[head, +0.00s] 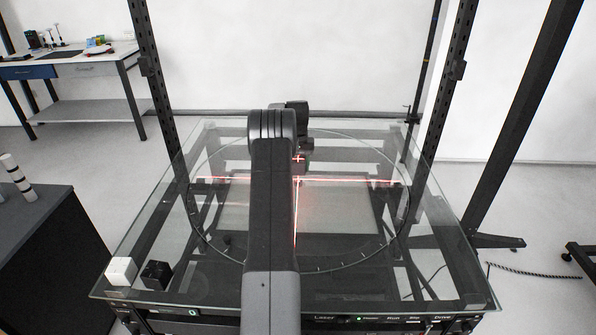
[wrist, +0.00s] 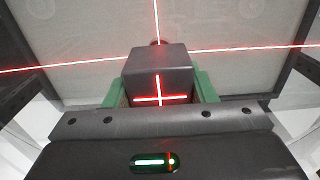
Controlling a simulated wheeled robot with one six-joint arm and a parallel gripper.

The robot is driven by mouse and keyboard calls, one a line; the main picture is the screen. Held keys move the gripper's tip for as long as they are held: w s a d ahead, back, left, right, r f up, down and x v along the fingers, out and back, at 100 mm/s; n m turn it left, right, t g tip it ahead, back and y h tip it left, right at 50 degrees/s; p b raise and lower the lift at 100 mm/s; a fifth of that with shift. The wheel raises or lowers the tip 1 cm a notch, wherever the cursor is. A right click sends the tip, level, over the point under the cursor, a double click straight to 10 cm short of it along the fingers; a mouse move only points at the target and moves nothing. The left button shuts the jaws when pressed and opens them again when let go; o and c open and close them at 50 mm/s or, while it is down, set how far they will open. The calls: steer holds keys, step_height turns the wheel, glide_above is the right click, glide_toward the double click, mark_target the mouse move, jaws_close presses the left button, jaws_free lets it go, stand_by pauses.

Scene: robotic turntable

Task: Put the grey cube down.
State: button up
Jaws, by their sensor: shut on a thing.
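The grey cube (wrist: 157,64) is between the green-padded fingers of my gripper (wrist: 160,84) in the wrist view. My gripper is shut on it. A red laser cross falls on the cube's near face. Beyond the cube lies the glass turntable, crossed by red laser lines. In the head view my arm reaches over the glass turntable (head: 350,225) and hides most of the gripper and cube. I cannot tell whether the cube touches the glass.
A white cube (head: 121,270) and a black cube (head: 156,274) stand at the glass's front left corner. Dark posts (head: 163,95) rise at the sides. The glass right of my arm is clear. A dark cabinet (head: 45,265) stands at the left.

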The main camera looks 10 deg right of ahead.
mark_target(298, 171)
steer(key=shift+f+p, duration=0.3)
steer(key=shift+f, duration=1.3)
steer(key=shift+f, duration=0.2)
steer(key=o, duration=1.1)
steer(key=shift+c, duration=0.2)
steer(key=shift+r, duration=0.1)
step_height(298, 171, up, 12)
steer(key=shift+r+b, duration=0.15)
steer(key=shift+b, duration=1)
